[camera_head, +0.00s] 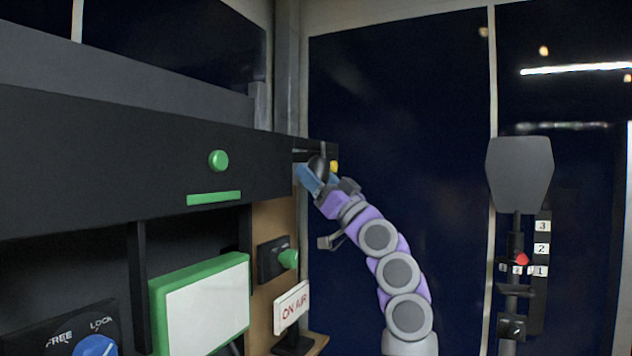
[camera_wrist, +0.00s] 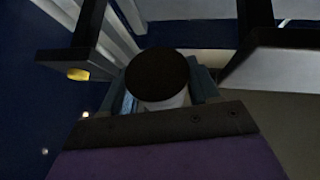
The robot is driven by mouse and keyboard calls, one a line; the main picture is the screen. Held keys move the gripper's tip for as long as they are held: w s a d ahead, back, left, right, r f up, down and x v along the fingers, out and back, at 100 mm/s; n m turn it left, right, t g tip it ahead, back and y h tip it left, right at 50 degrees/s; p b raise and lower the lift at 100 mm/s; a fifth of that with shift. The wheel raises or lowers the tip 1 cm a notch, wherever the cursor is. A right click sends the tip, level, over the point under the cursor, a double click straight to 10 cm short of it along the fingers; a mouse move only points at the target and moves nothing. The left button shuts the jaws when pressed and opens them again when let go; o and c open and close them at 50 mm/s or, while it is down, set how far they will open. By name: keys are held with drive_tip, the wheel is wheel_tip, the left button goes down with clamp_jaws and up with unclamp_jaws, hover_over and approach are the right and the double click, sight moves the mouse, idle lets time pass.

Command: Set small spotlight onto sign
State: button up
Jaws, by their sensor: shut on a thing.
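My gripper (camera_head: 314,178) has blue fingers and is raised at the right end of the black overhead shelf. It is shut on a small dark round-faced thing, seemingly the small spotlight (camera_head: 319,166). In the wrist view the spotlight (camera_wrist: 157,73) shows a black disc end and a pale body between the fingers; the body is partly hidden. The white sign (camera_head: 292,306) with red ON AIR lettering stands on a dark foot, well below and slightly left of my gripper, apart from the spotlight.
A green-framed white panel (camera_head: 205,307) stands left of the sign. A black box with a green knob (camera_head: 289,259) is on the wooden wall above the sign. The black shelf (camera_head: 100,165) bears a green button. A grey paddle-shaped thing (camera_head: 519,172) stands at right.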

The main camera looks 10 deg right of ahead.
drive_tip(key=shift+r+t, duration=0.1)
drive_tip(key=shift+t, duration=0.3)
drive_tip(key=o, duration=1)
drive_tip(key=shift+d, duration=0.1)
drive_tip(key=shift+c, duration=0.2)
drive_tip(key=b+v, duration=1.3)
drive_tip(key=v, duration=0.4)
drive_tip(key=shift+d+f, duration=0.15)
drive_tip(key=shift+f, duration=0.1)
drive_tip(key=shift+d, duration=0.1)
